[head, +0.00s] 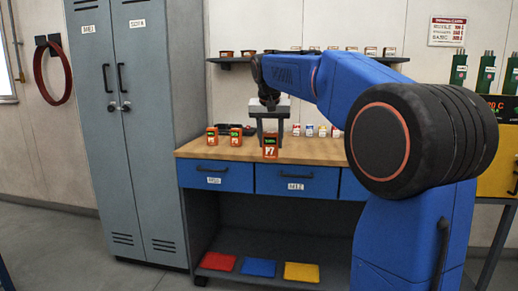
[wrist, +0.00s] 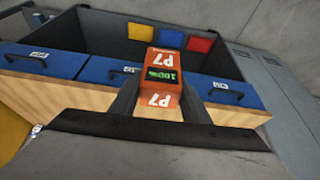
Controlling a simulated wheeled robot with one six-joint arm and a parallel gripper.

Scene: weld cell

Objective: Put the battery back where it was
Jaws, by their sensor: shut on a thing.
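The battery labelled P7 (head: 270,149) is an orange and dark block, held upright at the front edge of the wooden workbench (head: 310,151) in the head view. My gripper (head: 270,134) points down and is shut on it, one finger on each side. In the wrist view, the P7 battery (wrist: 162,72) sits between the fingers of my gripper (wrist: 157,103), and its green display reads 100%. I cannot tell whether its base touches the bench. Two similar orange batteries stand on the bench to the left, one marked P5 (head: 212,137) and another (head: 235,138).
A dark tray-like item (head: 247,130) lies behind the batteries. Several small containers (head: 309,130) stand at the right of the bench. A shelf (head: 230,60) with tins hangs above. Red (head: 217,261), blue (head: 258,267) and yellow (head: 301,272) pieces lie on the lower shelf.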

